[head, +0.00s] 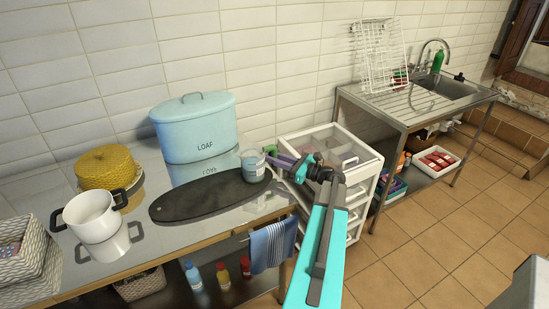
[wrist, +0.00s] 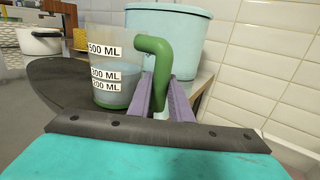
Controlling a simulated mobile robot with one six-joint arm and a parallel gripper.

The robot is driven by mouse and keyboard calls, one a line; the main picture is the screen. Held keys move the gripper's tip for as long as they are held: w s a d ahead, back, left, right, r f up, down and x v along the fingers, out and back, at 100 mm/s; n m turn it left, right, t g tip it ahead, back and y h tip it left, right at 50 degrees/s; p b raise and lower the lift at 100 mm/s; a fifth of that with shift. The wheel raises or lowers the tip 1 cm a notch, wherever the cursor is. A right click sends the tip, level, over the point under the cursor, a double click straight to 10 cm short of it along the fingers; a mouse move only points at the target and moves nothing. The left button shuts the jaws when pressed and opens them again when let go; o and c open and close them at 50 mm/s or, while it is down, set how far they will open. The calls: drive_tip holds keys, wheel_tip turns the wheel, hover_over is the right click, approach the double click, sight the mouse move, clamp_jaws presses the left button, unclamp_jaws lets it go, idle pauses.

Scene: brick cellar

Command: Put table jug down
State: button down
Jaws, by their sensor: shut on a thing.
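The table jug (head: 253,165) is a clear measuring jug with a green handle. In the wrist view the jug (wrist: 112,65) shows black-on-white ML labels, some bluish liquid and a green base. My gripper (head: 283,158) has its purple fingers shut on the green handle; the fingers (wrist: 164,97) also show in the wrist view. The jug is upright at the right end of a dark oval board (head: 190,203) on the metal table. I cannot tell whether its base touches the board.
A light blue LOAF bin (head: 197,125) stands behind the board. A white pot (head: 92,212) and a yellow round container (head: 107,167) stand to the left. A white drawer unit (head: 345,160) is right of the table. The board's left part is clear.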

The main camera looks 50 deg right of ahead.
drive_tip(key=shift+f, duration=0.1)
drive_tip(key=c, duration=1.6)
unclamp_jaws()
drive_tip(key=shift+r, duration=0.2)
drive_tip(key=shift+b+v, duration=2.3)
drive_tip(key=shift+v, duration=3.75)
drive_tip(key=shift+f, duration=0.1)
